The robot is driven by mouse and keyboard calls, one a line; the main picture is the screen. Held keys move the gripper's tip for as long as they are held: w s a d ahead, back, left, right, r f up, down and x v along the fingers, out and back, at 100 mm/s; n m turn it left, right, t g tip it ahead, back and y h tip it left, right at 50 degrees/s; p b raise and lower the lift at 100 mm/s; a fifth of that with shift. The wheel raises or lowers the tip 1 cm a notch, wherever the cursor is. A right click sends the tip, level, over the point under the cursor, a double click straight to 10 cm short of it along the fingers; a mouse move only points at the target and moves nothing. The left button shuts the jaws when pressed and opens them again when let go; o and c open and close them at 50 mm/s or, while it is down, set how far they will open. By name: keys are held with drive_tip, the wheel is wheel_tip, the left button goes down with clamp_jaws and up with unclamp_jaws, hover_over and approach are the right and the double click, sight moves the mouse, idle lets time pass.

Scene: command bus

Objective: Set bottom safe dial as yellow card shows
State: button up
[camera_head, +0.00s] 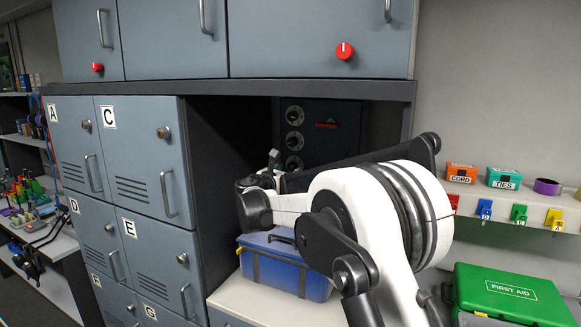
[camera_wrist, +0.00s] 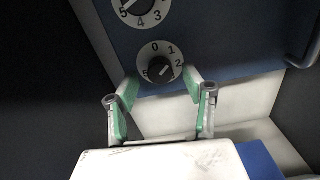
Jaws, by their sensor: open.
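The safe (camera_head: 340,135) is a dark box in the recess with a column of dials. Its bottom dial (camera_head: 294,163) sits just beyond my gripper (camera_head: 271,163) in the head view. In the wrist view the bottom dial (camera_wrist: 160,68) has a black knob on a pale face numbered 0 to 5; I cannot tell its setting surely. My gripper (camera_wrist: 162,88) is open, its green-padded fingers below and to either side of the dial, with nothing between them. Another dial (camera_wrist: 145,8) is cut off above it. I can make out no yellow card in either view.
A blue toolbox (camera_head: 285,265) stands on the counter below my arm. Grey lockers (camera_head: 145,160) flank the recess on the left. A green first aid case (camera_head: 510,295) is at the right, below a yellow tag (camera_head: 554,220) on the wall rack.

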drive_tip(key=shift+x, duration=0.95)
drive_tip(key=c, duration=1.1)
drive_tip(key=shift+c, duration=0.2)
drive_tip(key=shift+f, duration=0.1)
